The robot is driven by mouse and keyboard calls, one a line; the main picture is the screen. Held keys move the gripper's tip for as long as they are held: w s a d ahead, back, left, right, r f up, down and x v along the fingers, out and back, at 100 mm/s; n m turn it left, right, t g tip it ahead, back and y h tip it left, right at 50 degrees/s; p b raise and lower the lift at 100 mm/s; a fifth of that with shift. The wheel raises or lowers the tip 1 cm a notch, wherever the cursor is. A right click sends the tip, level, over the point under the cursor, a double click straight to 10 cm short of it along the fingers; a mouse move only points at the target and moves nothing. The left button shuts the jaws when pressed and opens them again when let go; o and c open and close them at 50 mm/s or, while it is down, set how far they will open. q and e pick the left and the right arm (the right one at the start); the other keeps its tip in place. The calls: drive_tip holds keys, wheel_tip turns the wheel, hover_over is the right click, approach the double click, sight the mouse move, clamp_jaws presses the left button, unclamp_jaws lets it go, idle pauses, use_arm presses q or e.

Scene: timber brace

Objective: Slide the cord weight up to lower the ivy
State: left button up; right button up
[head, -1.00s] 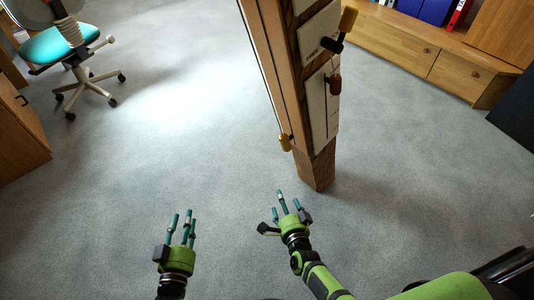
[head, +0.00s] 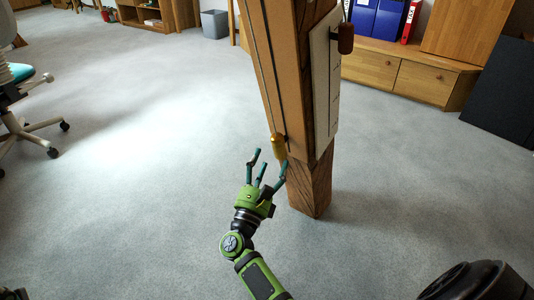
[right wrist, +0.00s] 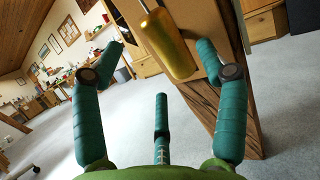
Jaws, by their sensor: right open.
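The cord weight (head: 279,147), a brass-coloured cylinder, hangs on a thin dark cord (head: 262,75) along the left face of the timber post (head: 311,190). In the right wrist view the weight (right wrist: 167,42) shows large, tilted, beyond and between the spread fingers. My right gripper (head: 267,160) is open and empty, just below and left of the weight; I see no clear contact. A red-brown knob (head: 346,38) sits on a pale panel (head: 324,85) on the post's right side. The ivy is not in view. My left gripper is not in view.
A wooden cabinet (head: 400,78) with blue and red binders stands behind the post on the right. An office chair (head: 20,115) is at the left edge. A grey bin (head: 214,24) stands far back. The carpet around the post is clear.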

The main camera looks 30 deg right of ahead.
sight(274, 149)
drive_tip(key=x, duration=0.6)
drive_tip(key=shift+w+d+r+b, duration=0.2)
drive_tip(key=shift+d+r+b, duration=0.05)
drive_tip(key=shift+b, duration=0.1)
clamp_jaws()
